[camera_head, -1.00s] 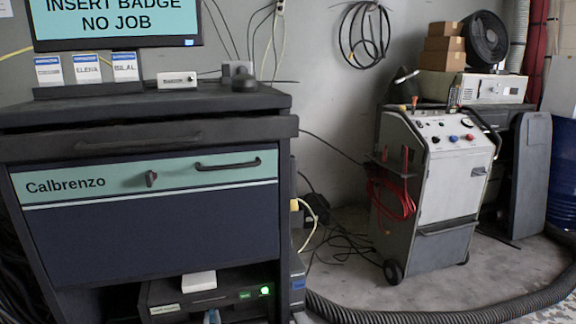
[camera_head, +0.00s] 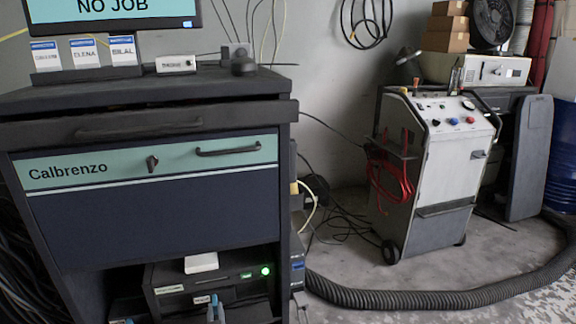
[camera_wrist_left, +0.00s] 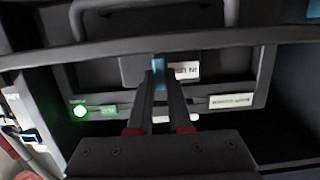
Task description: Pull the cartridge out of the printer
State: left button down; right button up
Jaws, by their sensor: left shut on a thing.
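The printer (camera_head: 215,278) is a dark unit low in the cabinet, with a lit green lamp at its front right. A dark cartridge (camera_wrist_left: 132,70) with a blue tab (camera_head: 215,311) and a white label (camera_head: 203,299) is at its front. In the left wrist view, which is upside down to the head view, my left gripper (camera_wrist_left: 160,76) is shut on the blue tab (camera_wrist_left: 159,61). How far the cartridge sits in the printer I cannot tell. The head view's lower edge cuts off this area. My right gripper is not in view.
The cabinet (camera_head: 150,232) has a closed teal-fronted drawer (camera_head: 130,170) above the printer. A small white object (camera_head: 201,263) lies on the printer. A grey wheeled machine (camera_head: 440,180) stands at right, with a black hose (camera_head: 400,299) across the floor.

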pick_arm(q)
jog(key=shift+s, duration=0.15)
jog(key=c, duration=0.8)
grip_release()
jog(key=shift+o, duration=0.2)
